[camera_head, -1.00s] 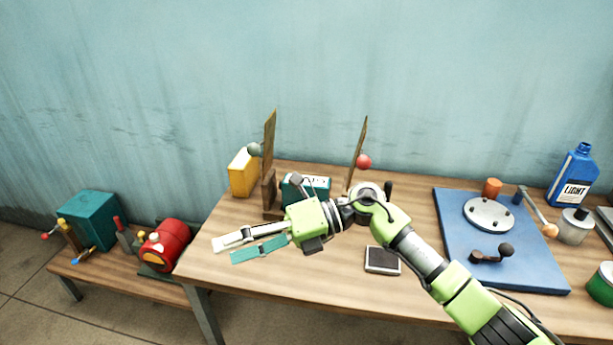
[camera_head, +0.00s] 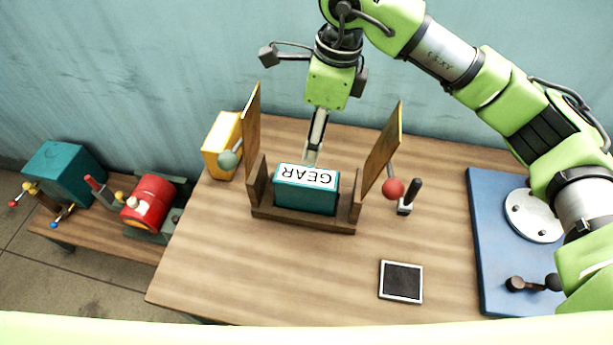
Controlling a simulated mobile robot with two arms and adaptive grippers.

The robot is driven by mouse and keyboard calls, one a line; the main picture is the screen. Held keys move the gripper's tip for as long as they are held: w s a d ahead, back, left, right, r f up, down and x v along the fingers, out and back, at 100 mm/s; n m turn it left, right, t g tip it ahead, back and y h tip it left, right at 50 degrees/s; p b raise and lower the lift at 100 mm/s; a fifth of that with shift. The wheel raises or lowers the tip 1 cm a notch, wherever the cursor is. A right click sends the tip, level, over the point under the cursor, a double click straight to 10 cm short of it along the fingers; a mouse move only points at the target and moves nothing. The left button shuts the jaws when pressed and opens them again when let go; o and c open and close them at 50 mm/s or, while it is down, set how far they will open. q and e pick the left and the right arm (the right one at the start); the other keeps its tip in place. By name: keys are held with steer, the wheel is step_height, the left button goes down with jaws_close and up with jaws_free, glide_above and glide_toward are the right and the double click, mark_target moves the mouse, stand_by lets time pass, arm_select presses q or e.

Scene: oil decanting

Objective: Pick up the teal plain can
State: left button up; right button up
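A teal can (camera_head: 305,199) with a white label reading GEAR, upside down in the picture, stands in a wooden holder (camera_head: 300,219) on the table. No teal can without lettering shows. My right gripper (camera_head: 313,150) comes from above and points down at the can's far top edge. One finger shows clearly, seen nearly edge-on. The other finger is not distinct, so its opening is unclear. I cannot tell whether the fingertip touches the can. My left gripper is not in view.
Upright wooden boards flank the holder, with a grey-green ball (camera_head: 229,159) and a red ball (camera_head: 393,189). A yellow can (camera_head: 221,145) stands left. A framed dark pad (camera_head: 401,281) and blue board (camera_head: 489,225) lie right. The front table is clear. A low bench holds a teal tank (camera_head: 62,172) and red drum (camera_head: 150,203).

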steer(key=p, duration=0.2)
glide_above(306, 175)
steer(key=f, duration=0.3)
steer(key=d+f, duration=0.1)
steer(key=f, duration=0.1)
steer(key=shift+s+f, duration=0.15)
steer(key=shift+f, duration=0.45)
steer(key=shift+a+f, duration=0.1)
steer(key=shift+f, duration=0.15)
step_height(306, 175, down, 4)
steer(key=p, duration=0.2)
steer(key=shift+a+f+p, duration=0.1)
steer(key=shift+a+p, duration=0.05)
steer(key=shift+p, duration=0.25)
steer(key=shift+f, duration=0.35)
jaws_close()
steer(key=shift+a+r, duration=0.1)
